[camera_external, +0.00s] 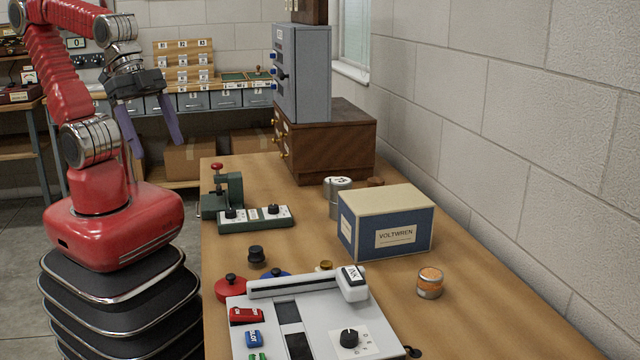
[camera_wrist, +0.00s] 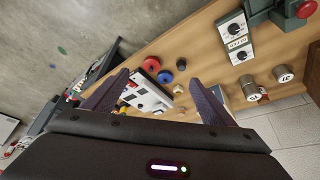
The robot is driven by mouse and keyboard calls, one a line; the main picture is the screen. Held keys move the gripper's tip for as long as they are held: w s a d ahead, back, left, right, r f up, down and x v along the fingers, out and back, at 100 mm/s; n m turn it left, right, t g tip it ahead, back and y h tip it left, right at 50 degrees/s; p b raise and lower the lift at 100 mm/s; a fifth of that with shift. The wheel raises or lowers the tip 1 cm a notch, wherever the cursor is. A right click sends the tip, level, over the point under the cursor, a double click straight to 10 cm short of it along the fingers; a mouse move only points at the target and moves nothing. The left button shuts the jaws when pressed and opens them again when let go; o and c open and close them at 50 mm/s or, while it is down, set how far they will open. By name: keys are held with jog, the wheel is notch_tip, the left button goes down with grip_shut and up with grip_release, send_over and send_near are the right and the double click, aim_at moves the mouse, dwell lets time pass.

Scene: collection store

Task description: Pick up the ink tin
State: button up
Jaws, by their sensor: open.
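A small round tin (camera_external: 430,283) with an orange top and a pale label stands on the right of the wooden bench, in front of the blue VOLTWREN box. Its label is too small to read, so I cannot tell for sure that it is the ink tin. The letters INK show on a white block on the grey-white machine. My gripper (camera_external: 157,149) is open and empty, high to the left of the bench and well away from the tin. Its two purple fingers also show spread in the wrist view (camera_wrist: 158,78).
The grey-white machine (camera_external: 315,318) fills the bench front. A red round piece (camera_external: 230,288), a blue one (camera_external: 275,274) and a black one (camera_external: 256,254) lie behind it. The VOLTWREN box (camera_external: 393,219), metal cylinders (camera_external: 336,200) and a green device (camera_external: 256,219) stand farther back.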

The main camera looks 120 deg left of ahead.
jog(key=w+d+f+g, duration=0.1)
jog(key=w+f+g, duration=0.1)
jog(key=w+f, duration=0.4)
jog(key=w+d+f+g, duration=0.1)
jog(key=w+f+g, duration=0.2)
jog(key=w, duration=1.3)
notch_tip(320, 180, down, 3)
jog(key=shift+d+f, duration=0.1)
jog(key=shift+d, duration=0.25)
send_over(231, 275)
jog(key=f, duration=0.8)
jog(key=shift+w+f, duration=0.2)
jog(key=shift+f, duration=0.1)
jog(key=shift+s+f, duration=0.15)
jog(key=shift+f, duration=1.15)
jog(key=shift+s+f, duration=0.1)
jog(key=shift+f, duration=1.15)
